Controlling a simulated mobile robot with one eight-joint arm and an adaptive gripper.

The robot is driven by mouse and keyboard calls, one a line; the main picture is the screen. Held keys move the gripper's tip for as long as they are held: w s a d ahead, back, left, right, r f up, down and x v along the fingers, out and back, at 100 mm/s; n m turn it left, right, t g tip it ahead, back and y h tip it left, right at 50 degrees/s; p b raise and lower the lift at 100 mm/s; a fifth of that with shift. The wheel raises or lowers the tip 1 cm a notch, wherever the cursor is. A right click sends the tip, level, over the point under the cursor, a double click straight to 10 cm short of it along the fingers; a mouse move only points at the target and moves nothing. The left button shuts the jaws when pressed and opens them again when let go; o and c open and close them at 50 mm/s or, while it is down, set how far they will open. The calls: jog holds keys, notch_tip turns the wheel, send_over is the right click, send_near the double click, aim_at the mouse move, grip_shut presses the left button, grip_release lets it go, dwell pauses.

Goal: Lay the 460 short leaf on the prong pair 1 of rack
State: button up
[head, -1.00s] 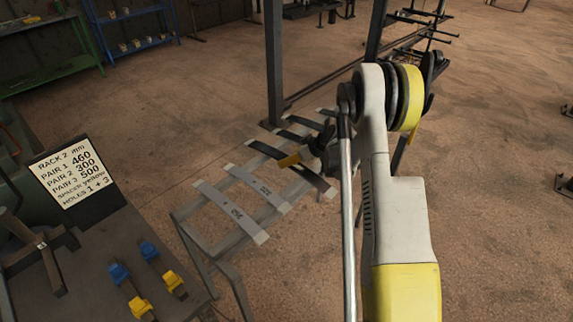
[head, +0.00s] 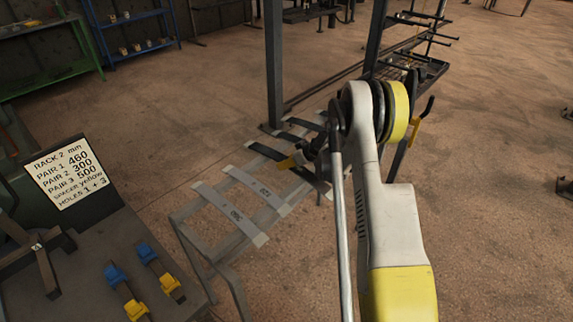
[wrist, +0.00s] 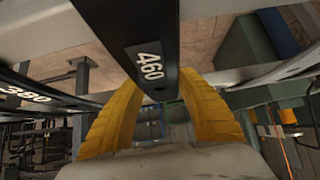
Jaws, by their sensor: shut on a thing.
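The 460 leaf (wrist: 150,62) is a dark flat bar with a white 460 label. In the wrist view it runs between the two yellow fingers of my gripper (wrist: 160,105), which is shut on it. In the head view the dark leaf (head: 262,151) lies across or just over the grey stand; I cannot tell whether it touches. My gripper (head: 291,162) is partly hidden by my arm. A dark rack with prongs (head: 428,38) stands at the back right, partly behind my arm; its pair numbers cannot be read.
A leaf marked 380 (wrist: 30,95) is beside mine. A sign (head: 70,172) lists Rack 2, pair 1 460. Blue and yellow parts (head: 130,300) lie on the left bench. A dark post (head: 274,65) rises behind the stand.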

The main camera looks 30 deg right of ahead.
jog(key=shift+r, duration=0.5)
notch_tip(320, 180, up, 3)
jog(key=shift+w+d+r+p, duration=0.1)
jog(key=shift+r+p, duration=0.1)
jog(key=shift+p, duration=0.75)
jog(key=w+d+r+p, duration=0.3)
jog(key=w+d+r, duration=0.3)
jog(key=w+d, duration=0.1)
jog(key=shift+w+d+r, duration=0.15)
jog(key=shift+d+r, duration=0.15)
jog(key=shift+d, duration=0.6)
jog(key=o, duration=0.5)
jog(key=c, duration=0.4)
